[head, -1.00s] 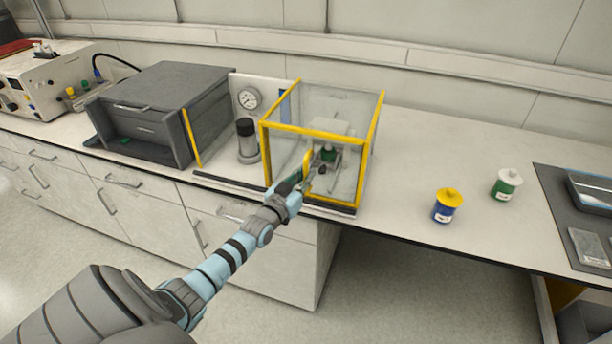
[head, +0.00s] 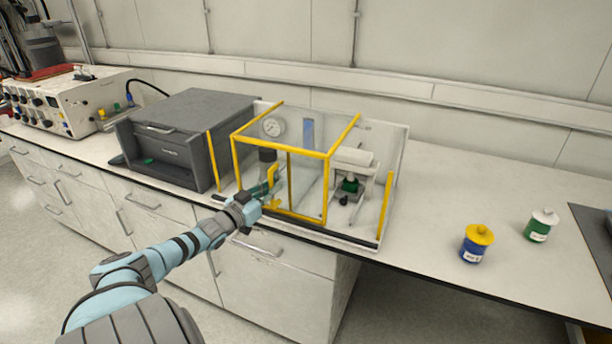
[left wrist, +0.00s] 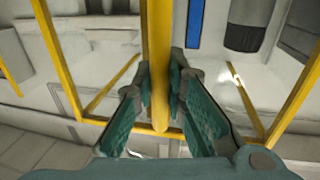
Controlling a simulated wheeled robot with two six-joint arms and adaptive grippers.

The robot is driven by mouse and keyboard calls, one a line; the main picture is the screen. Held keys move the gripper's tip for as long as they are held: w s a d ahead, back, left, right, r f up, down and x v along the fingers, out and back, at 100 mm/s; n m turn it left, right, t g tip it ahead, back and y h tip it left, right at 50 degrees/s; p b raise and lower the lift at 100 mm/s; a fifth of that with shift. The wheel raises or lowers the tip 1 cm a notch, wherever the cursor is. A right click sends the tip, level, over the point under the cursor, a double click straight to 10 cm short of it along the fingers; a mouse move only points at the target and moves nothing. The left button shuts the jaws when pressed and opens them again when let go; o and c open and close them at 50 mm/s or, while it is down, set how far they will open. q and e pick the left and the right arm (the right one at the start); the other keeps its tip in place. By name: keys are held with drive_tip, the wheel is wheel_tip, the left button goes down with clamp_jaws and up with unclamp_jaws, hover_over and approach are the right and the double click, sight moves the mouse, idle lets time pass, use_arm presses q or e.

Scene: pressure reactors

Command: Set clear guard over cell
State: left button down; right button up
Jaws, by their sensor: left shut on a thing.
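The clear guard (head: 307,180) is a transparent box with yellow edges. My left gripper (head: 268,192) is shut on its upright yellow handle at the front; the handle (left wrist: 158,70) runs between the fingers in the left wrist view. The cell, a grey cylinder with a black top (head: 267,156), shows through the guard's clear panels, towards its left side. It also seems to show as a dark cylinder (left wrist: 247,28) in the left wrist view. I cannot tell whether the guard's lower edge rests on the surface. My right gripper is not in view.
A pressure gauge (head: 273,127) is on the panel behind the cell. A small white-topped device (head: 352,165) stands right of the guard, near a yellow post (head: 385,205). A grey cabinet (head: 180,140) stands left. Blue (head: 476,245) and green (head: 541,226) jars stand far right.

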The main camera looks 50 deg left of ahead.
sight(247, 172)
use_arm(q)
drive_tip(key=s+a+b, duration=0.1)
drive_tip(key=a+b, duration=0.2)
drive_tip(key=s+a+b, duration=0.2)
drive_tip(key=a+b, duration=0.1)
drive_tip(key=a, duration=0.1)
drive_tip(key=s+a+b, duration=0.1)
drive_tip(key=a+b, duration=0.2)
drive_tip(key=shift+s+a+f, duration=0.2)
drive_tip(key=shift+s, duration=0.1)
drive_tip(key=shift+a+r, duration=0.1)
drive_tip(key=shift+r, duration=0.1)
